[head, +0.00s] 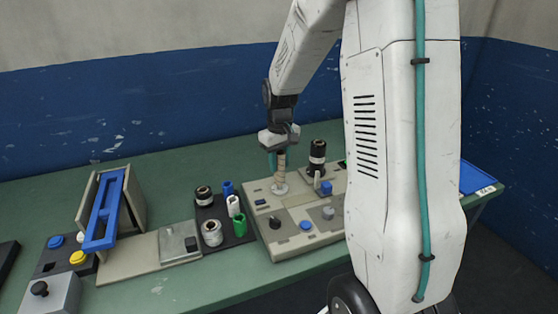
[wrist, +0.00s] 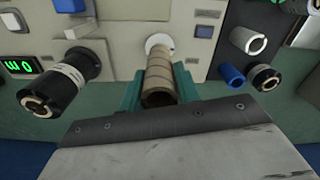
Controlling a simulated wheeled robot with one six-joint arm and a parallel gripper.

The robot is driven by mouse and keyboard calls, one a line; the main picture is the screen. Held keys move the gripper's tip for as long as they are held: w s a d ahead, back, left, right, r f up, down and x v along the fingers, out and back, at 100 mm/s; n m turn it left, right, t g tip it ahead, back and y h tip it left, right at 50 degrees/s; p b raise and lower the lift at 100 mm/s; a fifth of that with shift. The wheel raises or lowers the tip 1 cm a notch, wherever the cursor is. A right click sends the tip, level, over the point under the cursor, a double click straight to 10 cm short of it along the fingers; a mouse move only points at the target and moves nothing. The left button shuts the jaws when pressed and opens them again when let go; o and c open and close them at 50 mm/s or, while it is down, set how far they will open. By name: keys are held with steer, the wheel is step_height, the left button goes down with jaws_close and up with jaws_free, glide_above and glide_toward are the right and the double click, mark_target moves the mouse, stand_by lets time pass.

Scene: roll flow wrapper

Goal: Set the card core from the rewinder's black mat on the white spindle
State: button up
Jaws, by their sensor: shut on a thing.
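The tan card core (head: 281,168) is upright and held between the teal fingers of my gripper (head: 279,156). In the wrist view the core (wrist: 159,78) stands between both fingertips (wrist: 160,92), and my gripper is shut on it. The core's lower end is at the white round base of the spindle (head: 280,189), which also shows in the wrist view (wrist: 158,41). No bare spindle post shows; the core hides it. I cannot tell how far down the core sits around it. The black mat (head: 246,238) lies left of the beige machine.
The mat bears black rolls (head: 204,197), a blue core (head: 228,188), a white core (head: 233,206) and a green core (head: 239,225). A black roll with a white band (head: 317,158) stands right of my gripper on the beige machine (head: 300,240), near a blue knob (head: 326,188).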

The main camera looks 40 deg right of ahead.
steer(key=shift+f, duration=0.15)
steer(key=shift+f, duration=0.85)
steer(key=shift+f, duration=0.1)
stand_by(0.3)
steer(key=o, duration=1.5)
steer(key=shift+r, duration=4.05)
